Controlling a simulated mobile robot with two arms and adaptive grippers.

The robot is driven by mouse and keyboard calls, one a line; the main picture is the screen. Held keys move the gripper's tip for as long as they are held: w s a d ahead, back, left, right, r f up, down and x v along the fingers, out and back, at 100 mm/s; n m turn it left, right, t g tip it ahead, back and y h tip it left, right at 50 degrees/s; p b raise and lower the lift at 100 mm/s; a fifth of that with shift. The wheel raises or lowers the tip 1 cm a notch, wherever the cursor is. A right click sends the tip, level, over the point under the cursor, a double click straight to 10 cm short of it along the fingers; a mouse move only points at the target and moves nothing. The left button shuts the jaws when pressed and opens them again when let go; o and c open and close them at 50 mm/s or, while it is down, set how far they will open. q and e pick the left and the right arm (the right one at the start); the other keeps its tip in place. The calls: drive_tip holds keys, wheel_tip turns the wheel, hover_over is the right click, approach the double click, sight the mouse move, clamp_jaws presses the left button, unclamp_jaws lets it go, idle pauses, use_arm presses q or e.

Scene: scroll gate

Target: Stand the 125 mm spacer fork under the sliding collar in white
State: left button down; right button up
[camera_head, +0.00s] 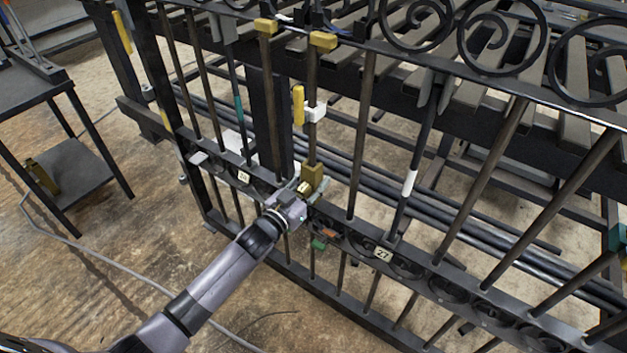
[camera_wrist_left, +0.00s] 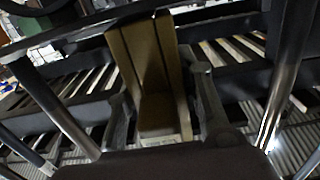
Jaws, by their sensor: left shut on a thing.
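The white sliding collar (camera_head: 316,112) is on an upright gate bar in the head view, with a yellow handle (camera_head: 298,105) at its left. A brass-coloured spacer fork (camera_head: 314,178) is below it at the same bar, near the middle rail, with a clear gap between them. My left gripper (camera_head: 300,190) is shut on the fork's lower part. In the left wrist view the fork (camera_wrist_left: 150,65) stands between the fingers, its prongs pointing up and a small label at its base. I cannot tell whether it touches the rail. The size is unreadable. My right gripper is not in view.
Upright bars stand close on both sides. The middle rail carries scrolls and number plates, including plate 27 (camera_head: 384,254). A dark side table (camera_head: 72,165) stands at left, with a brass-coloured piece (camera_head: 42,178) on its lower shelf. A teal part (camera_head: 619,238) shows at the right edge.

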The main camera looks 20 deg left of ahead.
use_arm(q)
drive_tip(key=shift+d+f, duration=0.1)
idle(0.3)
drive_tip(key=c, duration=1.5)
unclamp_jaws()
drive_tip(key=shift+o, duration=1.3)
drive_tip(key=shift+w+f, duration=0.15)
drive_tip(key=shift+o, duration=1)
drive_tip(key=shift+f, duration=0.15)
drive_tip(key=v, duration=1.2)
